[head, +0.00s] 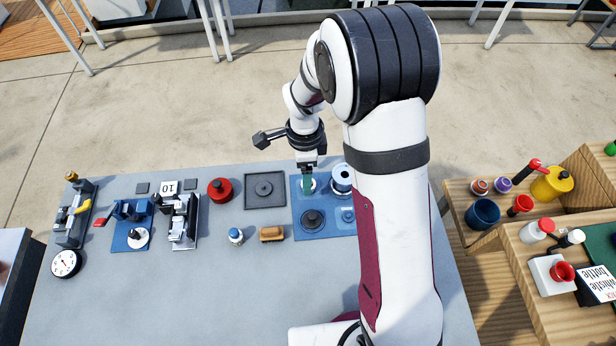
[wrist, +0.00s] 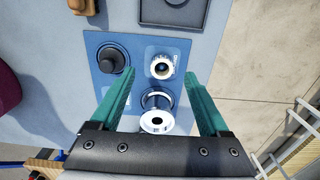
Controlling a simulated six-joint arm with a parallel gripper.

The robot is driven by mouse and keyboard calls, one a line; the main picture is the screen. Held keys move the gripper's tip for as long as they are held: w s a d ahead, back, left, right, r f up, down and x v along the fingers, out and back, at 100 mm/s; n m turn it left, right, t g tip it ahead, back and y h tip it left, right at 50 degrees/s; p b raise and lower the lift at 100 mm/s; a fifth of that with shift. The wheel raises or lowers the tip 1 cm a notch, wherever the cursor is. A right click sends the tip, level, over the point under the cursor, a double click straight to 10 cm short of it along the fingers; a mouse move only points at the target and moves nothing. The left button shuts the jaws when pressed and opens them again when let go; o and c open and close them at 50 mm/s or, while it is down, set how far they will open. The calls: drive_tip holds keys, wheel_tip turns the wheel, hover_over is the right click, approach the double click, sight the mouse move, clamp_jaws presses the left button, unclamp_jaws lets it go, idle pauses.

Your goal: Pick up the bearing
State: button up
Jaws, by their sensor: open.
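The bearing is probably the small pale metal ring with a dark centre (wrist: 161,67), which lies on a blue mat (wrist: 178,44) in the wrist view. In the head view the ring (head: 313,186) is partly hidden by my gripper (head: 307,184), which points down over the mat (head: 329,235). In the wrist view my gripper (wrist: 159,73) is open, with its green fingers apart. The ring appears between the fingertips, with nothing held. How far the tips are above it is hard to tell.
A silver spool-like part (wrist: 157,113) stands close beside the ring. A dark square tray (head: 264,190), a red round part (head: 220,190) and a brown block (head: 271,233) are to the left. The front of the table is clear.

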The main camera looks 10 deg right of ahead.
drive_tip(key=f, duration=0.4)
drive_tip(key=shift+w+d+f, duration=0.2)
drive_tip(key=shift+d+f, duration=0.1)
drive_tip(key=shift+d, duration=0.05)
clamp_jaws()
